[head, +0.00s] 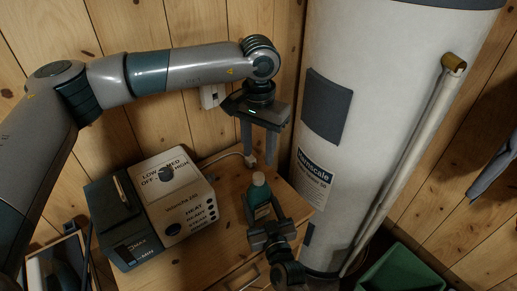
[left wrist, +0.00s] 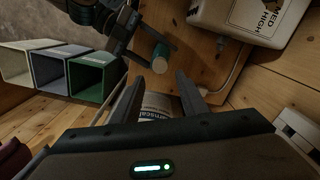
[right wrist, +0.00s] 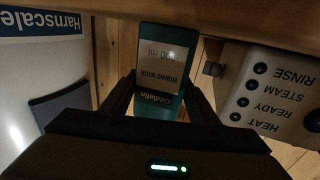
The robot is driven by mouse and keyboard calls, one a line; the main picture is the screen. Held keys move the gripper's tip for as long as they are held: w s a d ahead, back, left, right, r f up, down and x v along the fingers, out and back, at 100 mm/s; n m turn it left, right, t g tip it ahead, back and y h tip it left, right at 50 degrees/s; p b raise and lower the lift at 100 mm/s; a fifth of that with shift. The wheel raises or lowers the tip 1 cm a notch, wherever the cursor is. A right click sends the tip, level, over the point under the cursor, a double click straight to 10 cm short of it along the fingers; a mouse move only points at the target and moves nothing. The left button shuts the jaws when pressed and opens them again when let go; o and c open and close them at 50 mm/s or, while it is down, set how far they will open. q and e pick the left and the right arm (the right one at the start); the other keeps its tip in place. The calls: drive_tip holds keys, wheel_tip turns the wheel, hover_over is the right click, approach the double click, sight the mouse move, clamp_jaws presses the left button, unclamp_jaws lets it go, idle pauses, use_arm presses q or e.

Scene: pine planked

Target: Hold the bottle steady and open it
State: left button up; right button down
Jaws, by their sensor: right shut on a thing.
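My right gripper (head: 262,222) is shut on the bottle's body from the front. My left gripper (head: 258,160) points down above and slightly behind the bottle, open and empty. In the left wrist view the cap (left wrist: 160,64) lies just beyond and between the spread fingertips, apart from them.
A white box with a dial (head: 190,208) stands close left of the bottle. A large white tank (head: 345,130) rises at the right. A green bin (head: 405,272) is at the lower right. The plank wall is behind.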

sight(258, 176)
use_arm(q)
drive_tip(key=shift+f, duration=0.1)
idle(0.3)
drive_tip(key=shift+f, duration=3.9)
